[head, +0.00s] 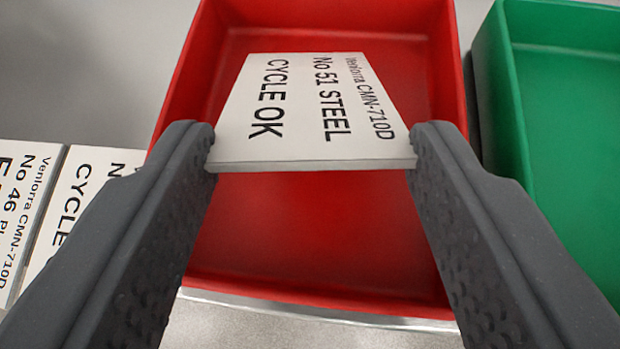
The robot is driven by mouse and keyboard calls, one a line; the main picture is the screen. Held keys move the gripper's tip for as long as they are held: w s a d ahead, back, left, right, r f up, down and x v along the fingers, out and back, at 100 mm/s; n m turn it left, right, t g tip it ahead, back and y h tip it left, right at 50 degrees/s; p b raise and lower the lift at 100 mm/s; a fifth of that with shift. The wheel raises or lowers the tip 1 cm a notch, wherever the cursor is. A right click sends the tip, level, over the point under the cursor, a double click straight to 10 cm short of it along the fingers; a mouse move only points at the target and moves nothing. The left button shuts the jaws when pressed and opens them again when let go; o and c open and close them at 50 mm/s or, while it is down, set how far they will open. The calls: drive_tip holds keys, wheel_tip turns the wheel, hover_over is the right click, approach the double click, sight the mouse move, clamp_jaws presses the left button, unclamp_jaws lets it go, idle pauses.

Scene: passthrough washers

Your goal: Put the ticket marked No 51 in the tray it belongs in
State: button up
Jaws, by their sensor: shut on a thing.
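The ticket (305,115) is a white plate with black print that reads "Venlorra CMN-710D", "No 51 STEEL" and "CYCLE OK", turned sideways in the picture. My gripper (312,160) is shut on it, with one dark finger at each side edge. The ticket is in front of the red tray (320,290) in the picture and hides part of its inside. The visible floor of the red tray is bare. A green tray (565,130) stands to the right, cut off by the frame, and its visible inside is empty.
Two other white tickets lie at the left. One (22,205) reads "No 46" and the other (85,200) shows "CYCLE", partly hidden by my left finger. A narrow gap separates the red and green trays. Grey surface (90,70) at the upper left is clear.

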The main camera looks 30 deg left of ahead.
drive_tip(key=o, duration=1.2)
drive_tip(key=shift+s+r, duration=0.1)
drive_tip(key=shift+s, duration=0.05)
drive_tip(key=v, duration=1.3)
drive_tip(key=w+d+r+m+t+h, duration=0.1)
drive_tip(key=d+r, duration=0.4)
drive_tip(key=r, duration=0.4)
drive_tip(key=w+d+r+t, duration=0.1)
drive_tip(key=w+d+r, duration=0.1)
drive_tip(key=d+r, duration=0.5)
drive_tip(key=w+d+r+m+t+h, duration=0.1)
drive_tip(key=d+r, duration=0.3)
drive_tip(key=r, duration=0.6)
drive_tip(key=s+d+r+h, duration=0.1)
drive_tip(key=s+d+r, duration=0.2)
drive_tip(key=d+r, duration=0.2)
drive_tip(key=s+d+r+m+t, duration=0.1)
drive_tip(key=s+d+r, duration=0.1)
drive_tip(key=d+r, duration=0.3)
drive_tip(key=s+d+r+h, duration=0.1)
drive_tip(key=s+d+r, duration=0.2)
drive_tip(key=d+r, duration=0.3)
drive_tip(key=shift+s+r+m+t+h, duration=0.15)
drive_tip(key=shift+r+t, duration=0.05)
drive_tip(key=shift+r, duration=0.25)
drive_tip(key=shift+s+r+m+t+h, duration=0.15)
drive_tip(key=shift+r+t, duration=0.05)
drive_tip(key=shift+r, duration=0.25)
